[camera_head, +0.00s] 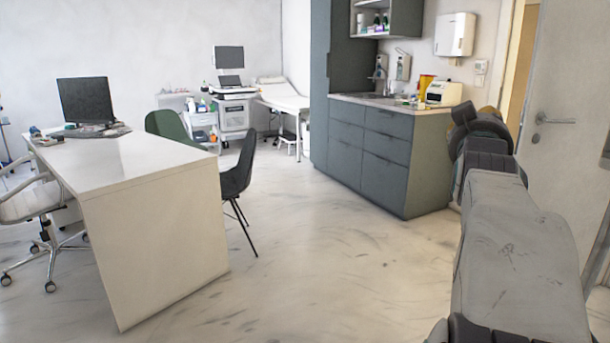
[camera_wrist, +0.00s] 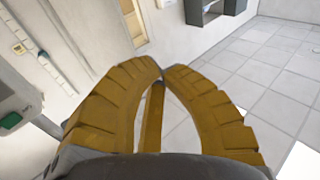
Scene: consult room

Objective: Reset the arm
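My gripper (camera_wrist: 162,72) fills the middle of the wrist view. Its two ribbed yellow-brown fingers curve in and meet at the tips, with nothing seen between the tips. In the head view my arm (camera_head: 520,255) reaches up from the bottom right corner, with its dark far joint in front of the wall by the door. Only a bit of yellow-brown shows behind that joint, so the fingers are mostly hidden there.
A white desk (camera_head: 150,225) with a monitor (camera_head: 86,101) stands at left, chairs beside it. A grey cabinet (camera_head: 375,150) with a sink is behind my arm's left side. A door (camera_head: 565,130) is close at right. The middle floor (camera_head: 320,260) is clear.

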